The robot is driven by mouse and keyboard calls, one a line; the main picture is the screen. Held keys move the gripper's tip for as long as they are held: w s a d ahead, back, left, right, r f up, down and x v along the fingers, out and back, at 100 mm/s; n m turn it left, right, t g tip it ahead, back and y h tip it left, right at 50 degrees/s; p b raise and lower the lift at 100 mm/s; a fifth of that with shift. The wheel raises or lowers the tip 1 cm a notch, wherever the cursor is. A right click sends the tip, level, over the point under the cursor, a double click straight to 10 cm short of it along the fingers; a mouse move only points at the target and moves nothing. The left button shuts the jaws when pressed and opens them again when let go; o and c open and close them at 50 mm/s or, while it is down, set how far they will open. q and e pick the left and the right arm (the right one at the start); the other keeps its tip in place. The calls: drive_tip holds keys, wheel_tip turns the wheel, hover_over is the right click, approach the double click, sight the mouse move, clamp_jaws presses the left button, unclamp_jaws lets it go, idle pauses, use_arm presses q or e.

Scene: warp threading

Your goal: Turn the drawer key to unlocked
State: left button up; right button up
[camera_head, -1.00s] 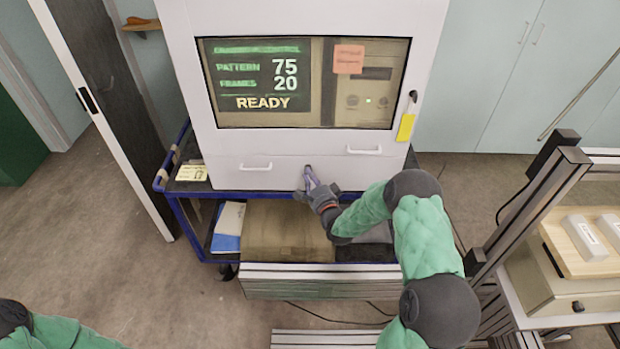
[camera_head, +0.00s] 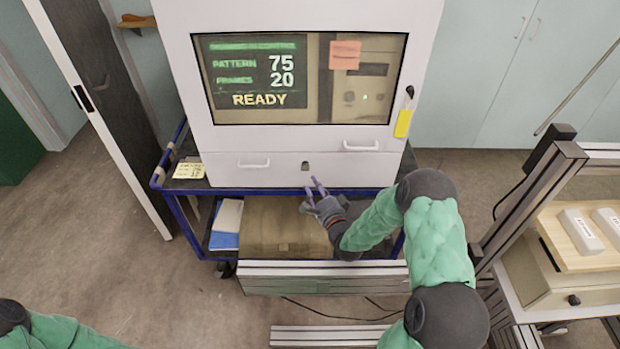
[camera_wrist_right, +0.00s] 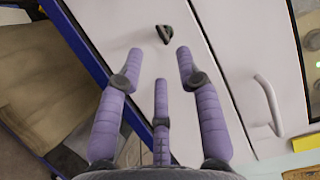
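The drawer key (camera_head: 305,166) is a small dark piece in the white drawer front (camera_head: 222,168), between two handles. In the right wrist view the key (camera_wrist_right: 165,34) stands just beyond the fingertips, with a gap and nothing touching it. Its exact turn position is hard to read. My right gripper (camera_head: 316,187) is below and in front of the key in the head view. Its purple fingers (camera_wrist_right: 163,65) are spread open and empty in the right wrist view. My left gripper is out of view; only part of my left arm shows at the lower left.
The white cabinet has a screen (camera_head: 255,75) reading READY and a yellow tag (camera_head: 403,123) hanging at its right. A blue cart rail (camera_head: 175,190) runs below. A bench with white blocks (camera_head: 581,232) stands at right.

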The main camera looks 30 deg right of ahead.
drive_tip(key=shift+s+a, duration=0.25)
drive_tip(key=shift+s, duration=1.15)
drive_tip(key=shift+s+a, duration=0.2)
drive_tip(key=shift+s, duration=1.15)
